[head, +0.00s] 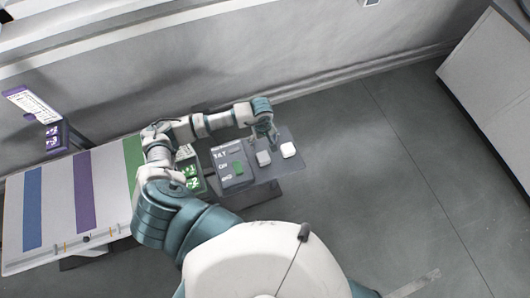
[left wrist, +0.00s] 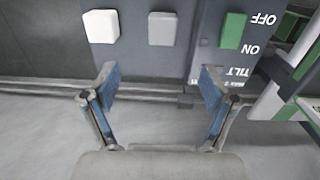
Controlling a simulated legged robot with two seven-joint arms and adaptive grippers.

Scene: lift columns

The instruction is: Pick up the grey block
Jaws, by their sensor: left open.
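The grey block (head: 264,158) sits on a dark grey panel (head: 262,172), between a white block (head: 288,150) on its right and a green block (head: 238,168) on its left. In the left wrist view the grey block (left wrist: 162,29) lies at the top middle, past the fingertips. My left gripper (head: 272,138) is above the panel's back edge, close to the grey block and apart from it. In the left wrist view its two fingers (left wrist: 158,85) are spread wide with nothing between them. My right gripper is in neither view.
The white block (left wrist: 101,26) and green block (left wrist: 233,30) flank the grey one. The panel has printed labels such as TILT, ON and OFF. A bin with green items (head: 191,178) stands left of it. A striped table (head: 75,200) is further left. Open floor lies right.

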